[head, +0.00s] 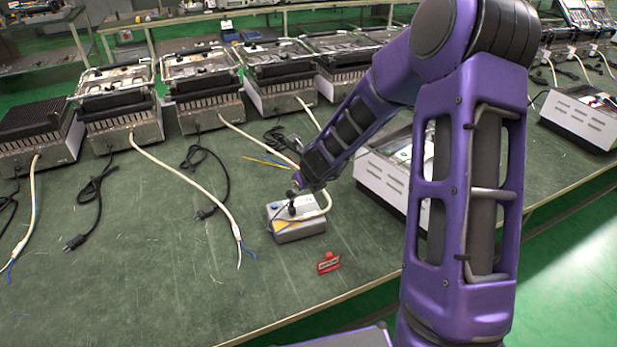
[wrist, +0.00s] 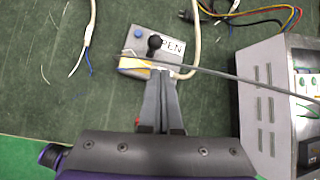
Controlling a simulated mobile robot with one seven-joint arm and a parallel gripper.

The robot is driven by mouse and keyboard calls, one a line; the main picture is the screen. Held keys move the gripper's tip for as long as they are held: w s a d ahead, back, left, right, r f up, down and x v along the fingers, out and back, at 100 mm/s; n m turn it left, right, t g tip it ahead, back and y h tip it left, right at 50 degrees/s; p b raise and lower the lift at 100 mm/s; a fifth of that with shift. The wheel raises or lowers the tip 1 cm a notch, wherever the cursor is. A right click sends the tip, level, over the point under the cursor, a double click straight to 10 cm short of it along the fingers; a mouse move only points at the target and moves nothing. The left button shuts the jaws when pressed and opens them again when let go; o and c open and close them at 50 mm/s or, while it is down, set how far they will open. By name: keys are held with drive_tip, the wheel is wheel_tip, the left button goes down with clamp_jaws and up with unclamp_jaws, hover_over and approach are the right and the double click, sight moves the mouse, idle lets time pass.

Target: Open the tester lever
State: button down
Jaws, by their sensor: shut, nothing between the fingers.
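The tester is a small grey box (head: 297,232) on the green bench, below the end of my arm in the head view. In the head view the fingers are hard to make out.
A white cable (wrist: 194,40) runs to the tester's right side, and a grey cable (wrist: 250,79) crosses in front of the fingers. A small red object (head: 328,263) lies near the bench edge. A white vented appliance (head: 385,180) stands to the right. Several heaters line the back.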

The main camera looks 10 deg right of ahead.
drive_tip(key=v, duration=0.6)
drive_tip(key=shift+s+r+p, duration=0.25)
drive_tip(key=shift+r+p, duration=0.05)
drive_tip(key=shift+p, duration=0.1)
